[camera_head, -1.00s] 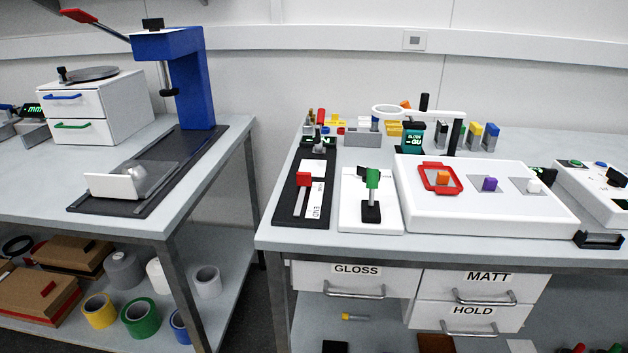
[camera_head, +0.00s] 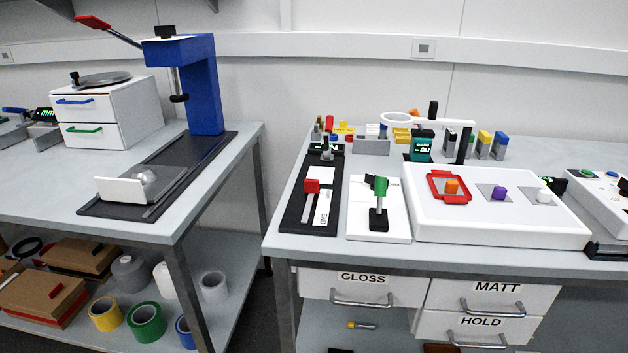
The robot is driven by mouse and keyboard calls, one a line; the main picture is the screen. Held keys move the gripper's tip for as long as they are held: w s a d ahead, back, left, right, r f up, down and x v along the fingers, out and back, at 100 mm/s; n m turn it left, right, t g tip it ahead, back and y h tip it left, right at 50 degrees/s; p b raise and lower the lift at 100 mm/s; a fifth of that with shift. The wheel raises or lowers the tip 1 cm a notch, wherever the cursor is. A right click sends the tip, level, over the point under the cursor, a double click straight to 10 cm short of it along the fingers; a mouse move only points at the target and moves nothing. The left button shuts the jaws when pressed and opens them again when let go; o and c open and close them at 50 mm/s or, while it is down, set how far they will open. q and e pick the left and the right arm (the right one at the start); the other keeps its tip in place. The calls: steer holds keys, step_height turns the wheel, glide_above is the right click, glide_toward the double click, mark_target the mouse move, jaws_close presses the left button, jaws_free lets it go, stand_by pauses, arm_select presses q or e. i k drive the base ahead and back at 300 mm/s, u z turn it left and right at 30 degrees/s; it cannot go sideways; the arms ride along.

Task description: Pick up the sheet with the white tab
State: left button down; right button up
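The white tab (camera_head: 544,195) is a small white block at the right end of a row on top of a white flat box (camera_head: 470,228). It stands on a small grey sheet (camera_head: 530,194) that lies flat on the box top. A purple tab (camera_head: 499,193) on a similar grey sheet is in the middle of the row. An orange tab (camera_head: 451,186) is at the left, inside a red frame (camera_head: 435,189). Neither of my grippers shows in the head view.
A green-topped stand (camera_head: 380,187) and a red-knobbed slider (camera_head: 311,186) are left of the box. A ring magnifier (camera_head: 396,118) and several coloured blocks stand behind. Drawers marked GLOSS (camera_head: 362,287), MATT (camera_head: 495,295) and HOLD (camera_head: 480,327) are below. A floor gap separates the left bench (camera_head: 60,200).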

mark_target(536, 196)
steer(key=k, duration=0.5)
steer(key=z, duration=1.95)
steer(key=i, duration=1.1)
steer(key=u, duration=0.25)
